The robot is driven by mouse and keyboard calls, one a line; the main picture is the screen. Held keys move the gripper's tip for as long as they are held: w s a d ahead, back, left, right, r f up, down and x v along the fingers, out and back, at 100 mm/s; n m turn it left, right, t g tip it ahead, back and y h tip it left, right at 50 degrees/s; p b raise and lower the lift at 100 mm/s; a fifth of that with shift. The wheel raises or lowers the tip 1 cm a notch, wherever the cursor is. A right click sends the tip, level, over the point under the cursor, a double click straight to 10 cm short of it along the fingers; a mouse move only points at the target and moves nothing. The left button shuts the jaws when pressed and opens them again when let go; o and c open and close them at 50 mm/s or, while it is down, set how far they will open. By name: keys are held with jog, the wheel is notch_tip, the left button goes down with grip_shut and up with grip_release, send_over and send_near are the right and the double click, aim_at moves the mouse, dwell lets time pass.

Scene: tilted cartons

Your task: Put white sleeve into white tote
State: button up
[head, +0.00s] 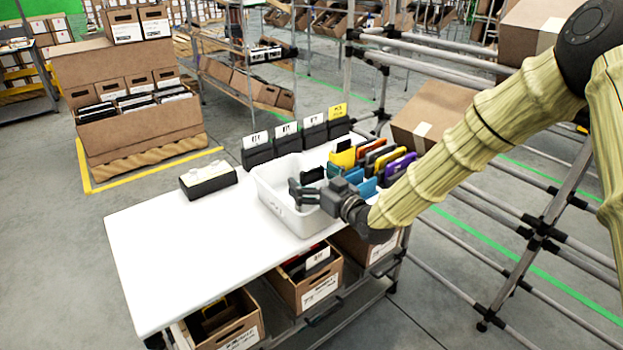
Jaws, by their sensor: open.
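The white tote (280,213) stands on the white table, its left and front walls in plain view. My gripper (293,194) is open over the tote, with nothing seen between its fingers. The gripper and wrist hide part of the tote's inside and its right end. Several coloured sleeves, among them a yellow one (343,158) and a purple one (401,165), stand in a row at the tote's right, partly behind my arm. I cannot make out a white sleeve for certain.
A black box with a white top (208,180) lies left of the tote. Black holders with cards (257,150) line the table's back edge. The white table (170,245) is clear at front left. Cartons (308,285) sit below. A tilted carton (428,112) and rack rails are at right.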

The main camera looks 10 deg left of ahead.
jog(key=shift+r+p, duration=0.35)
jog(key=shift+r, duration=0.15)
jog(key=shift+s+d+r, duration=0.1)
jog(key=shift+s+d, duration=0.05)
jog(key=shift+d, duration=0.15)
jog(key=v, duration=1.1)
jog(key=shift+s, duration=0.2)
jog(key=s+d+f+m+g+h, duration=0.1)
jog(key=s+d+f+m+h, duration=0.25)
jog(key=f, duration=0.65)
jog(key=s+d+f+m+g+h, duration=0.1)
jog(key=s+d+f+g+h, duration=0.1)
jog(key=s+d+f, duration=0.6)
jog(key=s+d+f+m+g+h, duration=0.1)
jog(key=s+d+f+m+h, duration=0.15)
jog(key=f, duration=0.95)
jog(key=s+d+f+m+g+h, duration=0.1)
jog(key=s+d+f, duration=0.3)
jog(key=s, duration=0.4)
jog(key=s+d+f+m+g+h, duration=0.1)
jog(key=s+d+f+g+h, duration=0.2)
jog(key=s+d, duration=0.4)
jog(key=s+d+f+m+g+h, duration=0.2)
jog(key=s+d+f, duration=0.3)
jog(key=s, duration=0.5)
jog(key=shift+d+f+g, duration=0.25)
jog(key=shift+d+g, duration=0.15)
jog(key=shift+d, duration=0.35)
